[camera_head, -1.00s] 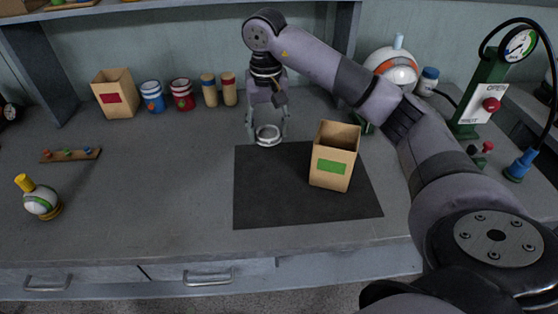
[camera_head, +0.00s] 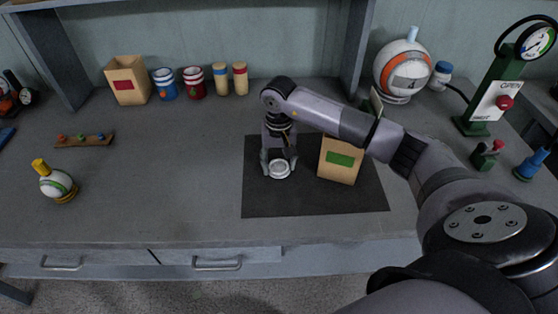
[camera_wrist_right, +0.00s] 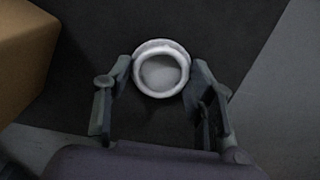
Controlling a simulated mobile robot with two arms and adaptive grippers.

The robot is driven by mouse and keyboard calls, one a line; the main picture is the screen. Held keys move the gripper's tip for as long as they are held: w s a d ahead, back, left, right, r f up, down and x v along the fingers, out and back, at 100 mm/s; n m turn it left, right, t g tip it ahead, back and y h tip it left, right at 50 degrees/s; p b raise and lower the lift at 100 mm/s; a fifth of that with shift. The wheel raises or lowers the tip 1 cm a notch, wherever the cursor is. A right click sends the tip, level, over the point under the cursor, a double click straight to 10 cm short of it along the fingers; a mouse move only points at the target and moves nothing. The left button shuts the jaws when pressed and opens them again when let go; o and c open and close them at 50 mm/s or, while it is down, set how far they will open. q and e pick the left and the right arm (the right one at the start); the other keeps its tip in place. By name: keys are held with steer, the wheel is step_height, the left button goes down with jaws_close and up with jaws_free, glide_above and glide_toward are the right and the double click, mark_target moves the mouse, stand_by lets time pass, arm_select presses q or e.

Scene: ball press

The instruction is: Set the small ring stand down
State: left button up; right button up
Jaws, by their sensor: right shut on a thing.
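The small ring stand (camera_head: 280,170) is a pale grey-white ring. My right gripper (camera_head: 279,166) is shut on it, pointing down over the left part of the dark mat (camera_head: 300,205). In the right wrist view the ring stand (camera_wrist_right: 161,69) sits between the two fingertips (camera_wrist_right: 160,72), with the mat (camera_wrist_right: 240,30) below it. I cannot tell whether the ring stand touches the mat or is just above it. My left gripper is not in view.
An open cardboard box with a green label (camera_head: 340,160) stands on the mat, right of the gripper. A small white ball on a ring with a yellow top (camera_head: 55,183) is at the left. A green press (camera_head: 484,110) stands at the right. The mat's front is clear.

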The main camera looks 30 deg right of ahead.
mark_target(279, 169)
steer(key=shift+f, duration=0.1)
steer(key=o, duration=1)
steer(key=shift+o, duration=0.2)
steer(key=shift+r, duration=0.4)
step_height(279, 169, up, 12)
steer(key=b, duration=0.1)
steer(key=shift+f+b, duration=0.2)
steer(key=shift+b, duration=0.15)
